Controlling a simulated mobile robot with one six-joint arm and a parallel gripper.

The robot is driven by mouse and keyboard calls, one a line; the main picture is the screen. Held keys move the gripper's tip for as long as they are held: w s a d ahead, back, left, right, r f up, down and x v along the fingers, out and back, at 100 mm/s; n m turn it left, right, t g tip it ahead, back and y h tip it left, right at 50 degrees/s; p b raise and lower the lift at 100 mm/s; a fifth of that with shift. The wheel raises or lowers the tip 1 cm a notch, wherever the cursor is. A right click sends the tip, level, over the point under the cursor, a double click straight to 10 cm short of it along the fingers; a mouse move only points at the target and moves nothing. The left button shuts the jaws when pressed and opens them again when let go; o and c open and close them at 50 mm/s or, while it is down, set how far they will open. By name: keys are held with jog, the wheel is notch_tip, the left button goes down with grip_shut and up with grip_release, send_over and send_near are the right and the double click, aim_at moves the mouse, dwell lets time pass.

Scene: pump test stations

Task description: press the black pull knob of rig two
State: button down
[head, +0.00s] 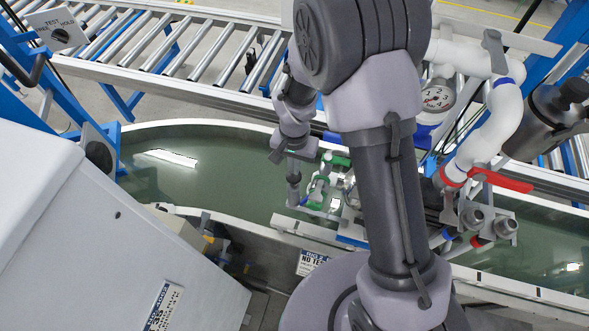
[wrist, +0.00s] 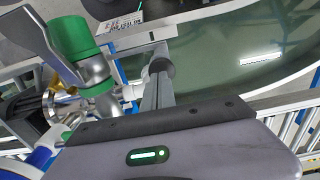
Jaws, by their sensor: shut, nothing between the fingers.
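My gripper (head: 293,190) is shut and empty, pointing down over the green water of the trough, just left of the small green-and-white pipework. In the wrist view its closed fingers (wrist: 159,78) stand beside a green-capped valve (wrist: 76,37) with a grey lever. A gap to the valve shows in that picture, but I cannot judge the depth. A label that seems to read "RIG 2" (head: 309,262) hangs on the trough's near side. I cannot make out for sure which part is the black pull knob; my arm hides part of the rig.
White pipework with a gauge (head: 437,97) and a red lever (head: 502,180) stands right of my arm, by a dark cylindrical unit (head: 545,118). A roller conveyor (head: 175,45) runs behind. A grey cabinet (head: 95,235) fills the lower left. Open water lies left of my gripper.

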aim_at(295, 177)
jog(key=shift+f, duration=0.95)
notch_tip(295, 177, down, 4)
jog(key=b, duration=0.4)
jog(key=shift+s+f, duration=0.1)
jog(key=shift+f, duration=0.15)
jog(key=shift+s+r, duration=0.15)
jog(key=shift+r, duration=0.05)
jog(key=shift+f, duration=0.1)
notch_tip(295, 177, up, 14)
jog(key=p, duration=0.4)
jog(key=shift+w+r, duration=0.2)
jog(key=shift+w, duration=0.1)
